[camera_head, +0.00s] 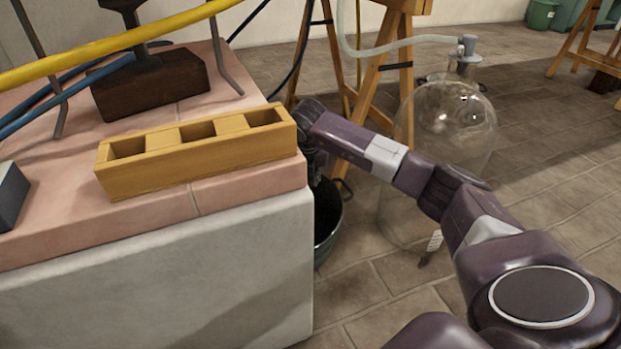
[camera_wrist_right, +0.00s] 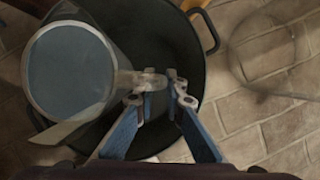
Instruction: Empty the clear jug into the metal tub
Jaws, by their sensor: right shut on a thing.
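The clear jug (camera_wrist_right: 112,50) is at the left of the right wrist view, above the tub. A round grey-blue surface shows through it; I cannot tell whether this is liquid or its base. My right gripper (camera_wrist_right: 160,88) is shut on the jug's handle, with the jug to the left of the fingers. The metal tub (camera_wrist_right: 185,60) is dark, round and two-handled, and stands on the floor below. In the head view the tub (camera_head: 327,222) is partly hidden by the bench corner, and I cannot make out the jug. My left gripper is out of view.
A tiled bench (camera_head: 230,196) fills the left, bearing a wooden box with compartments (camera_head: 196,152) close to my right wrist. A large glass vessel (camera_head: 445,125) stands right of the tub, behind my arm. Wooden trestle legs (camera_head: 372,90) rise behind.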

